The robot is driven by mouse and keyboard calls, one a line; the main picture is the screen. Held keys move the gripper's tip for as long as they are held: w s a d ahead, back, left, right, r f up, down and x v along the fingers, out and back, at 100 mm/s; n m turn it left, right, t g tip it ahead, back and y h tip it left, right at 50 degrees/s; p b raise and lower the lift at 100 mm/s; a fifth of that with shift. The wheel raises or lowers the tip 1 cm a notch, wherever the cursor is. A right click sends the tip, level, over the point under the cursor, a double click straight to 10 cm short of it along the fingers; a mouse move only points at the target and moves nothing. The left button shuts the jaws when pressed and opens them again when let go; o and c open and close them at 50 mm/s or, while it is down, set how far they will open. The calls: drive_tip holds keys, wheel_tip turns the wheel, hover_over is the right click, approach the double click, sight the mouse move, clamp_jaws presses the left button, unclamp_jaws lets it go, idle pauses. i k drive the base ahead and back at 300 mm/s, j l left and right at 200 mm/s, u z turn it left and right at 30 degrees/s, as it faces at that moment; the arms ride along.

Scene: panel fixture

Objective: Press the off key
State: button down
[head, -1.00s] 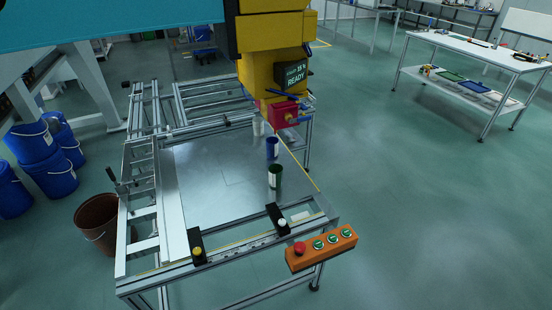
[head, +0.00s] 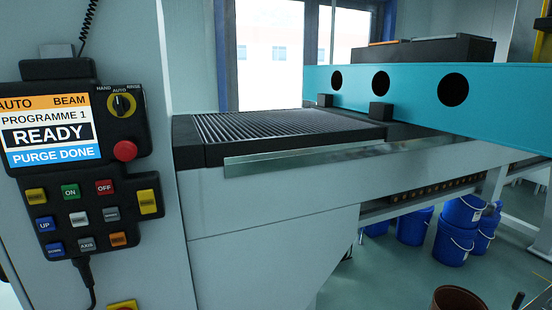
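The off key (head: 104,187) is a small red key marked OFF on a black control pendant (head: 140,150) at the left of the head view. It sits right of the green ON key (head: 70,191) and below the round red stop button (head: 125,151). Nothing covers it. The pendant's screen (head: 50,130) reads AUTO, BEAM, PROGRAMME 1, READY and PURGE DONE. The selector knob (head: 122,104) is beside the screen. My gripper is not in view.
The pendant is on a grey cabinet (head: 178,270). Below ON and OFF are several more keys, and a yellow key (head: 147,201) is at the right. A slatted machine bed (head: 270,125) and a teal beam (head: 420,90) extend right. Blue buckets (head: 455,240) stand on the floor.

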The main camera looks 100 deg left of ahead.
sight(105, 187)
drive_tip(key=u, duration=3.9)
drive_tip(key=i+j+z, duration=0.15)
drive_tip(key=j, duration=0.25)
drive_tip(key=j+z, duration=0.2)
drive_tip(key=j, duration=0.2)
drive_tip(key=i+j+z, duration=0.15)
drive_tip(key=j, duration=0.25)
